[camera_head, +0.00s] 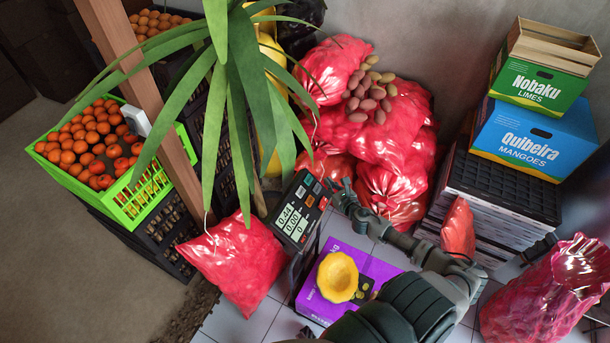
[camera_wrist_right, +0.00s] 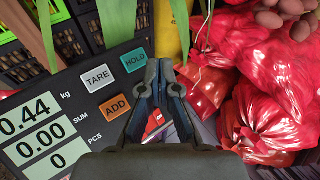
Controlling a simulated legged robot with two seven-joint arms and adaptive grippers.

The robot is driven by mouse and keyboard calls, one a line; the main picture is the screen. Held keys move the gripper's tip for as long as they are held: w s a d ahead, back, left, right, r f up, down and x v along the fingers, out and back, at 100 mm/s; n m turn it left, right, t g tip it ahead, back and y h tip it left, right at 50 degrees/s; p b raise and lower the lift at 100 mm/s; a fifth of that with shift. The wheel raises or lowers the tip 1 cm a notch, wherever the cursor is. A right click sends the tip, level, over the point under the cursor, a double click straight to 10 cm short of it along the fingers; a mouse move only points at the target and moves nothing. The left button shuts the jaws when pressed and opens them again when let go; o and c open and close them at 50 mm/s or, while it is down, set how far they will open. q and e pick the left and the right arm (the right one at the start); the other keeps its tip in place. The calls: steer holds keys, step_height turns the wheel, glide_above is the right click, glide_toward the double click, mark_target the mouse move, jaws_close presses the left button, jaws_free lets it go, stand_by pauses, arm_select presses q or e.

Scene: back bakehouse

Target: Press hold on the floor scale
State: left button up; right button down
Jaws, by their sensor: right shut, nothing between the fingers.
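The floor scale's dark display head (camera_head: 298,210) stands tilted at mid picture and reads 0.44, 0.00 and 0. In the right wrist view the teal HOLD button (camera_wrist_right: 133,61) is at the panel's upper right corner. The grey TARE button (camera_wrist_right: 98,78) is left of it and the orange ADD button (camera_wrist_right: 114,108) below. My right gripper (camera_head: 340,188) is shut and empty beside the panel's right edge. In the wrist view its fingertips (camera_wrist_right: 160,66) appear just right of HOLD; I cannot tell their height over it. My left gripper is not in view.
Long plant leaves (camera_head: 240,110) hang close above the display. A purple box (camera_head: 325,308) with a yellow hollow squash (camera_head: 338,277) is below. Red sacks (camera_head: 395,130) crowd behind my gripper, and another red sack (camera_head: 235,265) lies left. A green crate of oranges (camera_head: 145,200) stands farther left.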

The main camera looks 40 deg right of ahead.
mark_target(308, 180)
step_height(308, 180, up, 3)
steer(key=w+d+n, duration=0.1)
steer(key=d+n, duration=0.1)
steer(key=n, duration=0.1)
steer(key=shift+t+y, duration=0.3)
steer(key=shift+y, duration=0.1)
steer(key=w+a+f+b, duration=0.1)
steer(key=w+f+b, duration=0.2)
steer(key=w+a+f+b, duration=0.1)
steer(key=f+b, duration=0.1)
steer(key=shift+w+a+f, duration=0.25)
steer(key=shift+w+a, duration=0.05)
steer(key=shift+a, duration=0.05)
steer(key=shift+w+f, duration=0.3)
steer(key=shift+f, duration=0.05)
steer(key=shift+w+a+r, duration=0.1)
steer(key=shift+a+r, duration=0.05)
steer(key=shift+a, duration=0.6)
steer(key=shift+d, duration=0.55)
steer(key=shift+a, duration=0.35)
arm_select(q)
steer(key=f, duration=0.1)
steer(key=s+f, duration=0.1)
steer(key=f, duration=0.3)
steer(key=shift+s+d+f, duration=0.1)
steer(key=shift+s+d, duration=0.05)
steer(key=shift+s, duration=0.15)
